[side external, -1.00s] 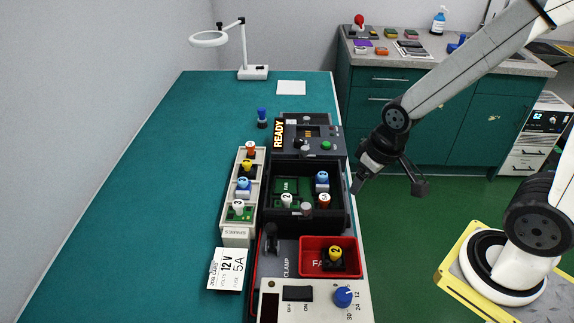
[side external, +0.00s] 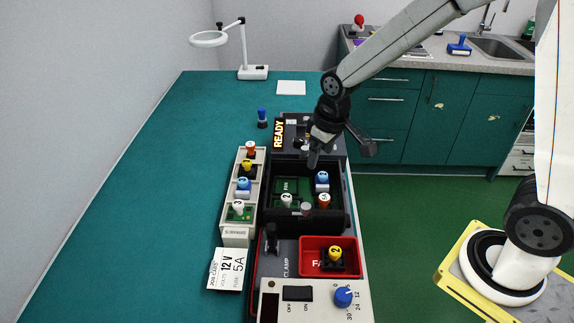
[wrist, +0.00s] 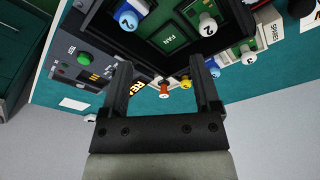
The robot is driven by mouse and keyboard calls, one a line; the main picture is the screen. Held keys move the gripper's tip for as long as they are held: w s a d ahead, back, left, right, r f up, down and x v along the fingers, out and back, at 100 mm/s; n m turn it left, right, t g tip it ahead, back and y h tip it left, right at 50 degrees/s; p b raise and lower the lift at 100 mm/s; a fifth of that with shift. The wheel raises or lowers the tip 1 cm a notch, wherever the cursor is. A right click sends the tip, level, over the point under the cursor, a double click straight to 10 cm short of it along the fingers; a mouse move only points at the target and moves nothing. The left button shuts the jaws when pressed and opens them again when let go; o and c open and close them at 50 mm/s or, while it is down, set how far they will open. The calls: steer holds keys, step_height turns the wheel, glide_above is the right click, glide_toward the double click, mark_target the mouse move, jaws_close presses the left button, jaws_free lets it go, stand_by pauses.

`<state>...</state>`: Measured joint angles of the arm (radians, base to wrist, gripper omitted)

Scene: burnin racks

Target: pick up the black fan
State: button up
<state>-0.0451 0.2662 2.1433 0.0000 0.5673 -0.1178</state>
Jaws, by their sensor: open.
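No part is labelled as the black fan. A black part with a yellow knob marked 2 (side external: 334,262) sits in the red tray (side external: 310,242) in the side view. Another yellow-knobbed part (side external: 247,165) with a dark base stands in the spares rack (side external: 236,232); its knob also shows in the wrist view (wrist: 186,83). My gripper (side external: 313,158) is open and empty above the far part of the dark test rack. In the wrist view its two fingers (wrist: 160,63) are spread apart. A green slot marked FAN (wrist: 172,38) shows bare beyond them.
The test rack (side external: 268,212) holds blue, white and orange knobbed parts. A panel with a lit READY sign (side external: 278,134) stands behind it. A clamp lever (side external: 271,238) and a blue dial (side external: 343,297) are at the front. The green table's left side is clear.

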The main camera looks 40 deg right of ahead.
steer(key=w+a+n, duration=0.2)
steer(key=w+a, duration=0.1)
steer(key=w, duration=0.8)
steer(key=n+g, duration=0.2)
glide_above(246, 161)
steer(key=shift+s+d+f, duration=0.1)
steer(key=shift+s+f, duration=0.1)
steer(key=shift+f, duration=0.35)
steer(key=shift+s+d+f, duration=0.1)
steer(key=shift+s+f, duration=0.1)
steer(key=shift+f, duration=0.3)
steer(key=shift+w+a+f+n, duration=0.15)
steer(key=shift+w+a+n, duration=0.15)
steer(key=shift+w, duration=0.2)
steer(key=shift+f, duration=1.3)
steer(key=shift+f, duration=0.1)
steer(key=shift+s+d+f, duration=0.1)
steer(key=shift+s+f, duration=0.05)
steer(key=shift+f, duration=2.35)
